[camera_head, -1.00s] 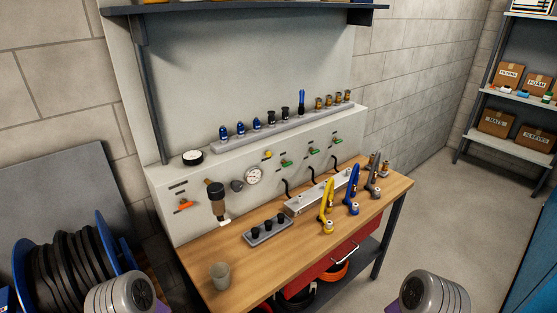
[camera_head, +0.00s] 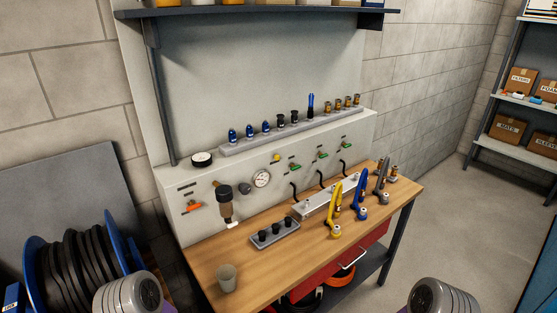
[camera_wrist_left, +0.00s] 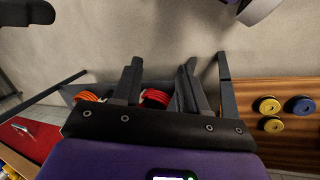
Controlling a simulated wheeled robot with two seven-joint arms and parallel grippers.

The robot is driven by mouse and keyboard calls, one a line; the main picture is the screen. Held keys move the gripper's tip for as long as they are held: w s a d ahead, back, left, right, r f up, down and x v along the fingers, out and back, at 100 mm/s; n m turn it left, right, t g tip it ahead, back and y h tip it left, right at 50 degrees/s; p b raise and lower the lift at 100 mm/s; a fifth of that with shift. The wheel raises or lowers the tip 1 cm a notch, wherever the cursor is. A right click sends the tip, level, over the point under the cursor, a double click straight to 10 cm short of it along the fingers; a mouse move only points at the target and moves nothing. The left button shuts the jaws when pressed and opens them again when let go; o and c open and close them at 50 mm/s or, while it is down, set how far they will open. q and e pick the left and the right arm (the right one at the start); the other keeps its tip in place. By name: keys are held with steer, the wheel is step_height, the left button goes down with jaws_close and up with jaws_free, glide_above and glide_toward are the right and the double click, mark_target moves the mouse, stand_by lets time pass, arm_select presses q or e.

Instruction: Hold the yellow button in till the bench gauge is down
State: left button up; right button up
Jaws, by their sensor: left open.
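The yellow button (camera_head: 277,158) is a small round knob on the sloped grey panel at the back of the bench, in the head view. The bench gauge (camera_head: 262,179) is a white round dial just below and left of it. Its needle is too small to read. My left gripper (camera_wrist_left: 160,82) shows in the left wrist view with its two dark fingers apart and nothing between them. It is away from the button, and neither button nor gauge shows in that view. My right gripper is not in view.
The wooden bench top (camera_head: 205,262) holds a cup (camera_head: 227,278), a grey block with black plugs (camera_head: 275,235) and yellow, blue and grey handled tools. Green levers (camera_head: 295,167) and an orange lever (camera_head: 193,207) sit on the panel. A hose reel (camera_head: 80,270) stands at left.

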arm_select(q)
jaws_close()
stand_by(1.8)
